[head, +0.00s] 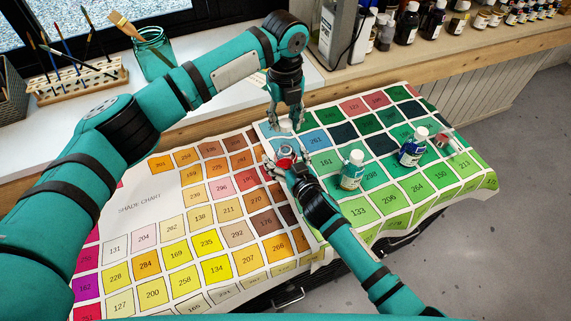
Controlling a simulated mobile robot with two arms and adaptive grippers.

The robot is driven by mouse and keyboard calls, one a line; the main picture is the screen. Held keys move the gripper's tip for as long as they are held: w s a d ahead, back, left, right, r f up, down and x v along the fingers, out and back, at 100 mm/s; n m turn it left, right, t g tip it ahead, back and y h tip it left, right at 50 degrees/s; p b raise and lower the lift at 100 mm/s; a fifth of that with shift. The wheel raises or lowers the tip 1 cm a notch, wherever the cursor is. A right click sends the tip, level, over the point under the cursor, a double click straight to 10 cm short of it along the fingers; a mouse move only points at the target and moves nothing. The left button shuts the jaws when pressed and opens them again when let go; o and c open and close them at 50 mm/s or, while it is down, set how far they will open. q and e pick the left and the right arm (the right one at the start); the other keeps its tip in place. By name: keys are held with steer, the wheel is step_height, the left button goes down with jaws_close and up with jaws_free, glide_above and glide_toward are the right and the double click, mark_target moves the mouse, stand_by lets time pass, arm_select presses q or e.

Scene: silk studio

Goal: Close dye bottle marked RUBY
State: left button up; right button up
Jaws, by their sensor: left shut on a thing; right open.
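A small bottle with red dye (285,151) stands on the shade chart cloth (140,200), its label hidden. Its open top seems to face up. My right gripper (281,161) is open, with its fingers at the bottle from the near side; whether they touch it I cannot tell. My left gripper (285,117) points down just beyond and above the bottle. It is shut on a small white cap (284,126), which is apart from the bottle.
A green bottle (351,170) and a blue bottle (413,148), both white-capped, stand to the right. A small red-and-white item (446,140) lies beyond them. A glass jar with brushes (153,55) and a brush rack (78,80) stand on the sill.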

steer(key=shift+w, duration=0.1)
steer(key=shift+c, duration=0.2)
jaws_close()
arm_select(q)
steer(key=shift+f, duration=2.5)
steer(key=shift+f, duration=0.9)
steer(key=shift+f, duration=0.55)
